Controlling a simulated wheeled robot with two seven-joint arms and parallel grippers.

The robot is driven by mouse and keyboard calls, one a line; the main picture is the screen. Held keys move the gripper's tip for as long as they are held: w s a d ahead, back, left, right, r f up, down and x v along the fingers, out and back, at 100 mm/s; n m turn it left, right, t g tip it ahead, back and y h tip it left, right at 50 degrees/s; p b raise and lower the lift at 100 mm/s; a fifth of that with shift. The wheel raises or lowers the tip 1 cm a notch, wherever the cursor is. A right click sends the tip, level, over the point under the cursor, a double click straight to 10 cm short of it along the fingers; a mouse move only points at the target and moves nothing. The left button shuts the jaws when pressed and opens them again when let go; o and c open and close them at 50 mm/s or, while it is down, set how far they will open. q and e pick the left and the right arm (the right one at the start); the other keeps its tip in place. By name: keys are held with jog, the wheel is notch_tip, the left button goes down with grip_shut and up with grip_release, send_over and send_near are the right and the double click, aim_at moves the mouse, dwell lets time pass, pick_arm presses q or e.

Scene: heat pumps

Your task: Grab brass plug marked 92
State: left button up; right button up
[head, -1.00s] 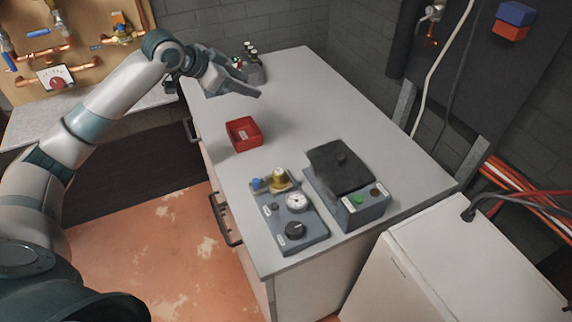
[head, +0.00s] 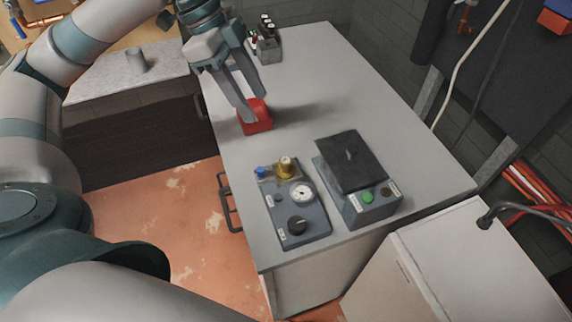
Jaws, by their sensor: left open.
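A brass plug (head: 286,166) stands upright at the back of a grey gauge panel (head: 305,224) on the worktop. No marking on it can be read at this size. My left gripper (head: 257,106) is open, with its fingers pointing down in front of the red bin (head: 261,122) in this view. It is behind and left of the brass plug, apart from it, with nothing seen between the fingers. The fingers partly hide the bin, and I cannot tell their height above it. My right gripper is not in view.
A grey box with a black lid (head: 350,160) stands right of the panel. A small vial rack (head: 267,42) is farther back. The worktop's right side is clear.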

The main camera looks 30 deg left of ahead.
pick_arm(q)
jog(key=f, duration=0.1)
jog(key=p, duration=0.2)
send_near(285, 160)
jog(key=d+f, duration=0.1)
jog(key=f, duration=0.1)
jog(key=shift+w+d+f, duration=0.2)
jog(key=shift+d+f, duration=0.05)
jog(key=shift+f, duration=0.15)
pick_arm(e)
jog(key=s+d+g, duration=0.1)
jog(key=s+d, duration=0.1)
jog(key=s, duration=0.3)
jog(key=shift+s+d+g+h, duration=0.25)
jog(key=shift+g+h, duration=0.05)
pick_arm(q)
jog(key=shift+f, duration=0.15)
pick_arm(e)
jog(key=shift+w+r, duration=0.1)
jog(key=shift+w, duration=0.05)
